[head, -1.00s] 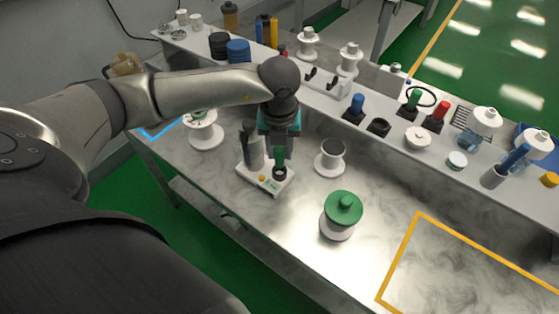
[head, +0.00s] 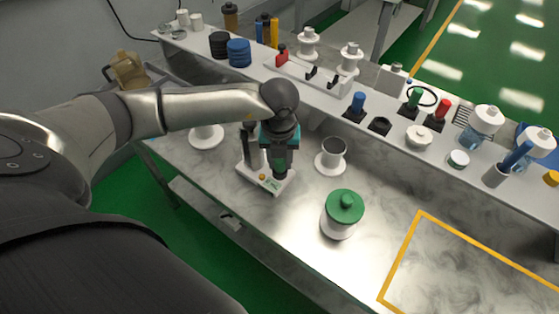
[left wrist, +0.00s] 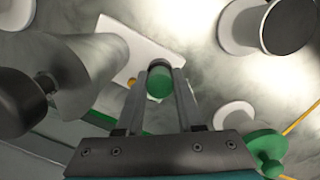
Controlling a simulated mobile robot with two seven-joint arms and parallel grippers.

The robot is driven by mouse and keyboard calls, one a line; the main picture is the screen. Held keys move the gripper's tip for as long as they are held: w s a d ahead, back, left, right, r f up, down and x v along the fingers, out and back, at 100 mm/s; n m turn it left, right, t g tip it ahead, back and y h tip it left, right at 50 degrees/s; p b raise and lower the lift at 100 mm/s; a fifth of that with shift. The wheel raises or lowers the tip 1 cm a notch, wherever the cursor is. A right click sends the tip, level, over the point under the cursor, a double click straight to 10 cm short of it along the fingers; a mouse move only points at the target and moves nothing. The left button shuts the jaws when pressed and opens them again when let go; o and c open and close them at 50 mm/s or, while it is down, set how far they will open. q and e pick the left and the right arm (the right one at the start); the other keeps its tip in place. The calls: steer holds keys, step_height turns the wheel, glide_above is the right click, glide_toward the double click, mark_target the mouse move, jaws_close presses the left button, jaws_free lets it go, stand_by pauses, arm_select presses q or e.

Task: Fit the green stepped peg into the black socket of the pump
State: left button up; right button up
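The pump (head: 258,178) is a white base with a grey upright cylinder, standing on the metal table. It also shows in the left wrist view (left wrist: 118,50). My left gripper (head: 281,165) points down over the pump's front right part. It is shut on the green stepped peg (left wrist: 160,84), which is upright between the two fingers. The peg's lower end is right at the black socket; a dark rim shows at it in the left wrist view. The fingers hide most of the socket, so I cannot tell how deep the peg sits. My right gripper is out of view.
A white-based grey cup (head: 332,158) stands close to the right of the pump. A green-lidded white container (head: 343,212) stands nearer the front. A raised shelf (head: 395,142) with several pegs, sockets and jars runs along the back. The yellow-outlined area (head: 470,270) is clear.

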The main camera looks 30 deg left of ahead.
mark_target(279, 164)
arm_select(q)
steer(key=shift+o, duration=1.4)
steer(key=shift+s+f, duration=0.3)
steer(key=shift+f, duration=0.1)
steer(key=shift+o, duration=0.2)
steer(key=shift+w+r+p, duration=0.1)
steer(key=shift+r+p, duration=0.1)
steer(key=shift+p, duration=0.1)
step_height(279, 164, up, 13)
steer(key=p, duration=0.1)
steer(key=shift+s+d+f, duration=0.2)
steer(key=shift+s+d, duration=0.1)
steer(key=shift+s, duration=0.15)
